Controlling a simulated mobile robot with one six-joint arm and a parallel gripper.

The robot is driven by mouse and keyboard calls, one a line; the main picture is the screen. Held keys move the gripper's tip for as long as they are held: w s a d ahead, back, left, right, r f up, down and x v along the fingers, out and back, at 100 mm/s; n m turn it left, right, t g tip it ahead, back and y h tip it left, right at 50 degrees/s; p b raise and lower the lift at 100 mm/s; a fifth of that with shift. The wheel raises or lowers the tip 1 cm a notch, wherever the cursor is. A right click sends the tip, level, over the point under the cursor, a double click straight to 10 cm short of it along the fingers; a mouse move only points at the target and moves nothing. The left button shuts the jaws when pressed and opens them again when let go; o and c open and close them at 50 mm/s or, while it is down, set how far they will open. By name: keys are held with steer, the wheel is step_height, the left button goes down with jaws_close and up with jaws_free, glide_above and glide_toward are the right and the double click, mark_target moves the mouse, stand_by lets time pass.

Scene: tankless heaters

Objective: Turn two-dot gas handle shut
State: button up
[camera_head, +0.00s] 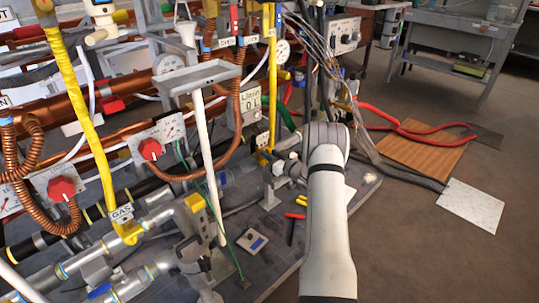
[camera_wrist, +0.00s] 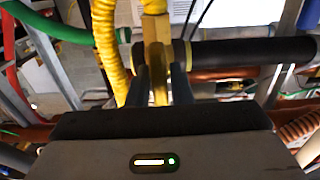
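In the wrist view my gripper's two dark fingers (camera_wrist: 161,88) stand apart on either side of an upright yellow bar (camera_wrist: 158,72). The bar fills most of the gap, and I cannot tell whether both fingers press on it. It lies in front of a dark pipe, below a yellow fitting (camera_wrist: 154,8). No dot marks are readable, so I cannot tell whether it is the two-dot handle. In the head view my arm reaches toward the foot of a yellow gas pipe (camera_head: 272,85); my fingers are not clear there. Another yellow handle (camera_head: 195,203) sits lower left.
A yellow hose (camera_head: 83,110) runs down to a GAS tag (camera_head: 122,213). Red knobs (camera_head: 150,149) sit on panels at left. A white post (camera_head: 208,165) rises left of my arm.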

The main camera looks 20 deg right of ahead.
jaws_close()
steer(key=shift+m+p, duration=0.3)
steer(key=shift+m, duration=0.1)
steer(key=m+p, duration=0.1)
steer(key=m, duration=0.2)
steer(key=shift+r+p, duration=0.1)
steer(key=shift+p, duration=0.25)
steer(key=m+p, duration=0.1)
steer(key=m, duration=0.3)
steer(key=shift+d+p, duration=0.15)
steer(key=shift+p, duration=0.25)
steer(key=m, duration=0.1)
steer(key=m+p, duration=0.1)
steer(key=m, duration=0.3)
steer(key=shift+w+f, duration=0.1)
steer(key=shift+f, duration=0.15)
steer(key=m, duration=0.2)
steer(key=m+p, duration=0.1)
steer(key=m, duration=0.1)
steer(key=shift+d+f+m, duration=0.1)
steer(key=shift+f+m, duration=0.1)
steer(key=shift+m, duration=0.2)
steer(key=shift+p, duration=0.3)
